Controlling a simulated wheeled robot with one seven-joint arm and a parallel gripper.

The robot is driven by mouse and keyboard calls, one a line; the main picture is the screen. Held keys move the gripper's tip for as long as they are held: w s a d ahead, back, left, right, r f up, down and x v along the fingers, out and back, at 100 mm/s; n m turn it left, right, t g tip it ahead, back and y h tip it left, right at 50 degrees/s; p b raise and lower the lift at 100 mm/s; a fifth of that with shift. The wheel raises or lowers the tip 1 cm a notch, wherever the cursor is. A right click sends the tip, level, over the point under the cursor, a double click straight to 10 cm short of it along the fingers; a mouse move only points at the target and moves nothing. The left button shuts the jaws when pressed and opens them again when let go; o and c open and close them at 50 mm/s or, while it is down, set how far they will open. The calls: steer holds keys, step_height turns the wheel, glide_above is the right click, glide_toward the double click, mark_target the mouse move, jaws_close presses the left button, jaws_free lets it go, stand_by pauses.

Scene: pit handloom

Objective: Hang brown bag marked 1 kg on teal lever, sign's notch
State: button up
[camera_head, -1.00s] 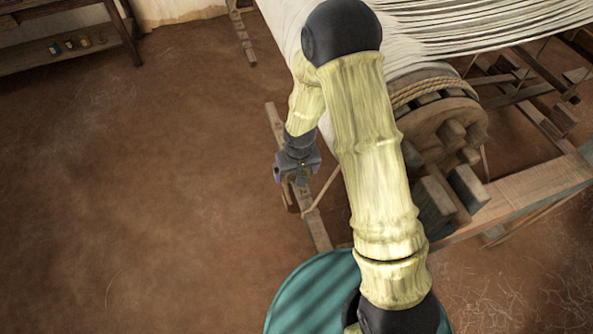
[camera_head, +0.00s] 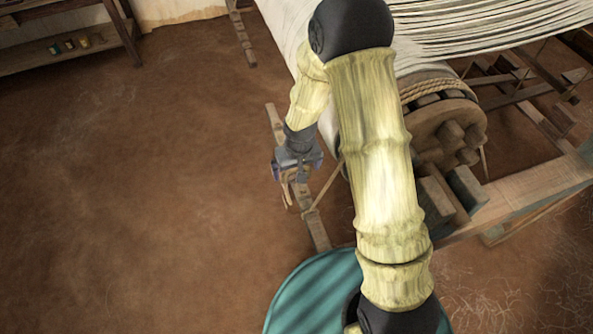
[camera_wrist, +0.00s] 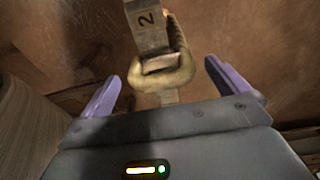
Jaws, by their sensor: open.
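My gripper (camera_head: 297,172) is open, low over the left side of the loom, beside a long wooden bar. In the wrist view, my two purple fingers (camera_wrist: 162,74) are spread wide. Between and beyond them is a narrow grey-brown piece marked "2" (camera_wrist: 146,20). A thick tan loop (camera_wrist: 168,76) is around or against its lower part; I cannot tell which. No finger visibly touches the loop. A small tan piece (camera_head: 286,190) shows just below my gripper in the head view. I can make out no bag marked 1 kg, no teal lever and no sign.
The long wooden bar (camera_head: 319,233) has a cord (camera_head: 325,188) running up from it. The loom's roller end (camera_head: 446,128), with rope and wooden pegs, stands to the right. A shelf with small pots (camera_head: 70,45) is at the back left. The earth floor at left is clear.

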steer(key=r, duration=0.4)
steer(key=shift+s+d+r+p, duration=0.1)
steer(key=shift+s+r+p, duration=0.05)
steer(key=shift+s+p, duration=0.15)
steer(key=shift+w, duration=0.1)
